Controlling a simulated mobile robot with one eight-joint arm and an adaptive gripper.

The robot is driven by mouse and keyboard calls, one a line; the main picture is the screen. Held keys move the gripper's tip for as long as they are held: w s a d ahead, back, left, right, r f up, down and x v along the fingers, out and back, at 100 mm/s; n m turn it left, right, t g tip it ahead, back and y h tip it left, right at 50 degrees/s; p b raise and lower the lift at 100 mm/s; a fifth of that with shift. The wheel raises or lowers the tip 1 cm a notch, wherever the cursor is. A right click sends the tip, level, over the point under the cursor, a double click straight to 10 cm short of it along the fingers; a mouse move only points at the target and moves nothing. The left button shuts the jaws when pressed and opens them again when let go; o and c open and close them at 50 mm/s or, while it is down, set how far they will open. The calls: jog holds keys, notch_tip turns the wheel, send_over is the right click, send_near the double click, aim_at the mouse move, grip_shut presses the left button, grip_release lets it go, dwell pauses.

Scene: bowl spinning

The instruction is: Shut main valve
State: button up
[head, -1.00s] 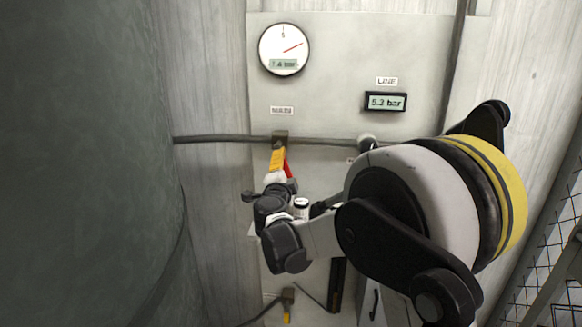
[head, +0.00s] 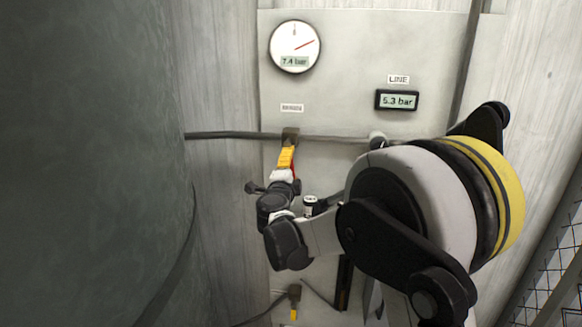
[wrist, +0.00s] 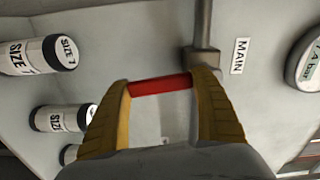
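The main valve's dark body (head: 290,133) sits on a horizontal pipe under a small label in the head view. In the wrist view the valve body (wrist: 200,60) is beside the MAIN label (wrist: 240,56). Its red lever (wrist: 160,85) hangs down across the pipe's direction and spans the gap between my fingers. My gripper (wrist: 164,80) has its two yellow fingers wide apart, one near each end of the lever; I cannot tell whether they touch it. In the head view the upper finger (head: 286,158) hides most of the lever.
The gauge (head: 295,47) shows 7.4 bar and the LINE display (head: 397,100) 5.3 bar. A smaller yellow-handled valve (head: 294,296) is lower down. A dark green surface (head: 90,160) fills the left; mesh (head: 550,270) stands right.

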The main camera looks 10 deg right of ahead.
jog(key=o, duration=0.5)
jog(key=shift+s, duration=0.1)
jog(key=v, duration=1.2)
